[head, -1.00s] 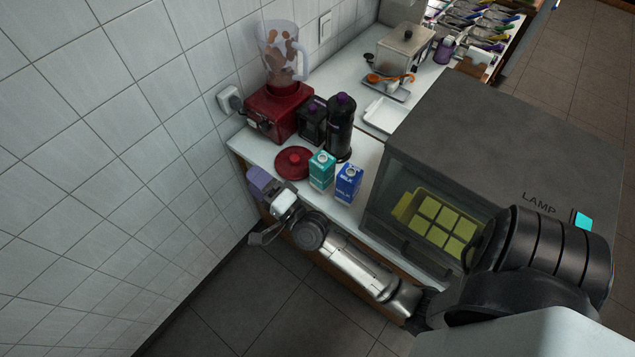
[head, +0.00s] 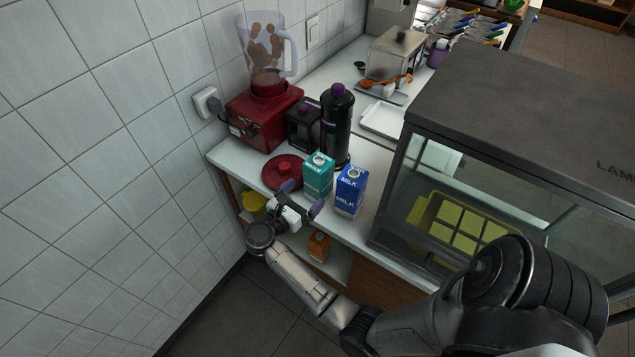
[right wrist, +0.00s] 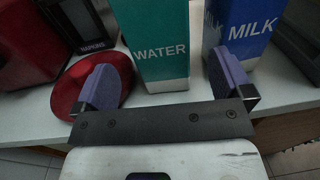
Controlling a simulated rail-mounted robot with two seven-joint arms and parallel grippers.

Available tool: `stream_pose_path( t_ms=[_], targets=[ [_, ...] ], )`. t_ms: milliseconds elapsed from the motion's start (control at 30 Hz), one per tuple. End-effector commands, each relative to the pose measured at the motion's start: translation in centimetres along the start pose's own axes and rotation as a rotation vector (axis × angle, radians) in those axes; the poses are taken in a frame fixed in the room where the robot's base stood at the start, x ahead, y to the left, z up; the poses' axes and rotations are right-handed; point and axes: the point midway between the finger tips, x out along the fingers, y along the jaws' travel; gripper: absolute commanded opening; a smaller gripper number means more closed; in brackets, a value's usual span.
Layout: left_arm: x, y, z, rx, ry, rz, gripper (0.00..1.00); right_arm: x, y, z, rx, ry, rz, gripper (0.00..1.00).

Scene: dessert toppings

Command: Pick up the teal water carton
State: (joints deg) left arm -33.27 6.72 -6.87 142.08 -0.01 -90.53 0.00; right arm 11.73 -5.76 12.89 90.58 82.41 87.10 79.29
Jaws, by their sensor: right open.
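The teal water carton (head: 318,176) stands upright on the white counter, just left of the blue milk carton (head: 351,190). My right gripper (head: 302,197) is open in front of the water carton, at the counter's front edge. In the right wrist view the water carton (right wrist: 160,50) stands beyond and between the two purple fingers (right wrist: 166,85), with its WATER label facing me. The right finger is in front of the milk carton (right wrist: 235,30), and the left finger overlaps the red lid (right wrist: 68,92). I see no contact with the carton. My left gripper is not in view.
A round red lid (head: 283,171) lies left of the cartons. A glass display case (head: 450,200) stands to the right. An orange carton (head: 319,246) sits on the shelf below.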

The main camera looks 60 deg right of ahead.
Motion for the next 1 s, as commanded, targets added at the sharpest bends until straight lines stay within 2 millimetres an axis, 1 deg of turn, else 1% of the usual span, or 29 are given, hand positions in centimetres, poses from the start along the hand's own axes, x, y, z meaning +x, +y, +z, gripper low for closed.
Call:
stream_pose_path(
  t_ms=[33,267,400,533,667,867,900,1000],
  targets=[
    [-0.1,0.0,-0.1,0.000,0.001,0.000,0.43,0.6,0.0,0.1,0.001,-0.002,-0.003,0.98],
    [-0.3,0.0,-0.1,0.001,0.001,0.000,0.43,2.8,0.0,0.1,0.000,-0.003,-0.002,0.98],
    [-0.5,-0.1,-0.2,0.003,0.001,-0.002,0.43,4.7,0.0,0.2,-0.001,-0.003,-0.001,0.98],
    [-0.6,-0.2,-0.2,0.005,0.001,-0.004,0.43,6.0,0.0,0.1,-0.001,-0.003,-0.001,0.98],
    [-0.6,-0.2,-0.2,0.006,0.001,-0.004,0.43,6.6,0.0,0.1,-0.001,-0.003,0.000,0.98],
    [-0.6,-0.2,-0.2,0.005,0.001,-0.004,0.43,6.6,0.0,0.1,-0.001,-0.002,0.000,0.98],
    [-0.6,-0.2,-0.2,0.005,0.001,-0.004,0.43,6.6,0.0,0.1,-0.001,-0.002,0.000,0.97],
    [-0.6,-0.2,-0.2,0.005,0.001,-0.004,0.43,6.6,0.0,0.1,-0.001,-0.002,0.000,0.87]
  ],
)
